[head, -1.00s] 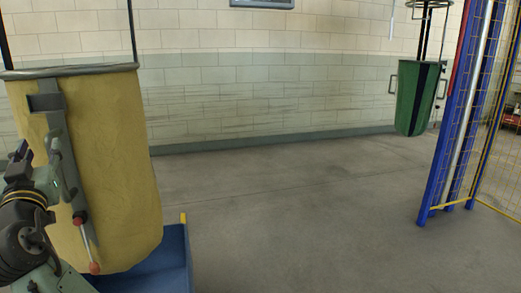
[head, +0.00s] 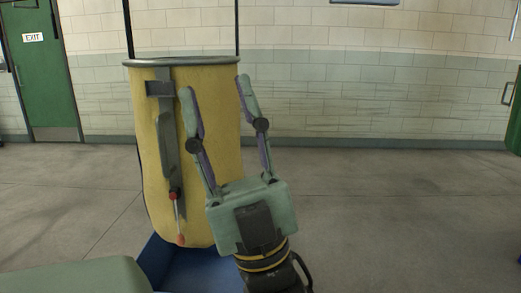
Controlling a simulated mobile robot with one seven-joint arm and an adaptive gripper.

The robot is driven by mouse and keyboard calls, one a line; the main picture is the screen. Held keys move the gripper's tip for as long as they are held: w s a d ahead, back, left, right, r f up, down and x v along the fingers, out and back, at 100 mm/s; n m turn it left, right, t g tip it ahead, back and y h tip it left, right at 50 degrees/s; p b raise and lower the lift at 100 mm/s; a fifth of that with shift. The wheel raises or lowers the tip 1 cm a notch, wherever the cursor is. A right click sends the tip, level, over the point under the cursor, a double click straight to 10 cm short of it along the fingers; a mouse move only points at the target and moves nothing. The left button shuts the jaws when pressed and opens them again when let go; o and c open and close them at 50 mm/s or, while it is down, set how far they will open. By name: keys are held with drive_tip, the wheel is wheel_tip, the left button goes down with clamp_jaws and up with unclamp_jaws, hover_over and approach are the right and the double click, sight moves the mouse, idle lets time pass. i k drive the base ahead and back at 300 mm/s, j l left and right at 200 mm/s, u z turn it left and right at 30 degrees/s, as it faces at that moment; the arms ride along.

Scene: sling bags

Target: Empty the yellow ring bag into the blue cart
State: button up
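The yellow ring bag (head: 220,130) hangs upright from two dark straps by its grey metal ring. A grey strip with a dark bracket runs down its front, with a red-ended cord or lever (head: 177,215) at the lower end. The blue cart (head: 190,270) is directly below the bag and partly hidden by my arm. My gripper (head: 216,85) points up in front of the bag's right side, its two fingers spread wide with nothing between them. The inside of the bag is hidden.
A green door (head: 40,75) with an exit sign is at the back left. A green object (head: 515,125) is cut off at the right edge. The floor (head: 400,210) to the right is clear. A pale green rounded surface fills the lower left corner.

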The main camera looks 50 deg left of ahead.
sight(173, 196)
drive_tip(key=u, duration=2.1)
